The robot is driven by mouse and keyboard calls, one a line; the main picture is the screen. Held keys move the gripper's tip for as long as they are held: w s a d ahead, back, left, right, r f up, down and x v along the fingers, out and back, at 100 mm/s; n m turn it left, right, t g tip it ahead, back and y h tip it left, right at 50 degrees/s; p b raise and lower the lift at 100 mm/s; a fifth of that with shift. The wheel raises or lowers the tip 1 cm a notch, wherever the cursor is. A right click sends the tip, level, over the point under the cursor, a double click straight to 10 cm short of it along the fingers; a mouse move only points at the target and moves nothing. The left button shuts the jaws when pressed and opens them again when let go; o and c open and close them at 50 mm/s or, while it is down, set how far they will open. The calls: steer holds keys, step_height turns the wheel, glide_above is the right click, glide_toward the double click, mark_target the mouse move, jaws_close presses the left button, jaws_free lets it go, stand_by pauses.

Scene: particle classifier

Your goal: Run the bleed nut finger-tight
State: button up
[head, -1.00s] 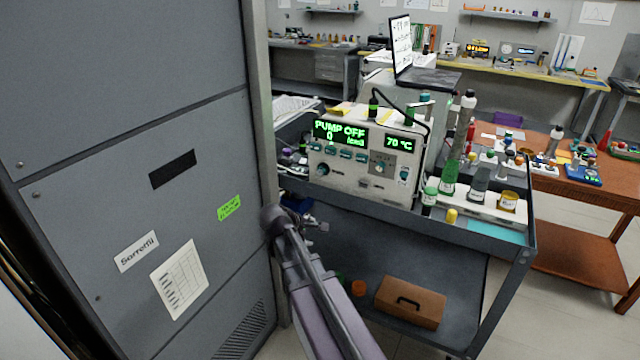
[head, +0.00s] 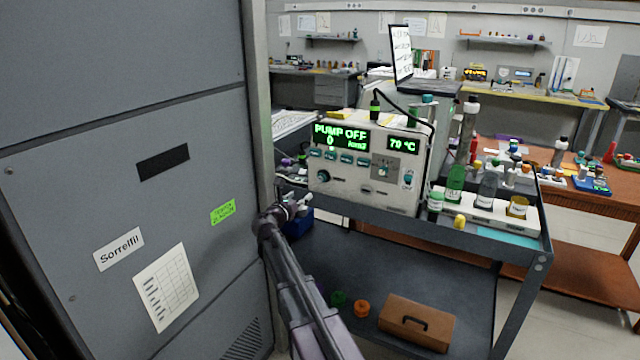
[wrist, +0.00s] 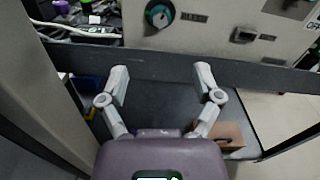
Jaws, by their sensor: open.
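The pump unit (head: 365,165) stands on the cart's top shelf, its display reading "PUMP OFF", 0 and 70 °C. A dark knob with a teal face (head: 323,176) sits low on the left of its front; it also shows at the top of the wrist view (wrist: 159,13). I cannot make out which part is the bleed nut. My gripper (wrist: 161,82) is open and empty, its two pale fingers spread wide below the cart's top-shelf edge and apart from the pump front. In the head view my gripper (head: 302,203) is small and partly hidden by my arm.
A tall grey cabinet (head: 130,230) stands close on the left of my arm. The cart's raised shelf edge (wrist: 240,74) runs between my fingers and the pump front. Bottles and a white rack (head: 485,210) stand right of the pump. A brown case (head: 417,322) lies on the lower shelf.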

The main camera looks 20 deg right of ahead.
mark_target(319, 180)
steer(key=shift+d, duration=0.15)
steer(key=x, duration=1.3)
steer(key=shift+w+d, duration=0.2)
jaws_close()
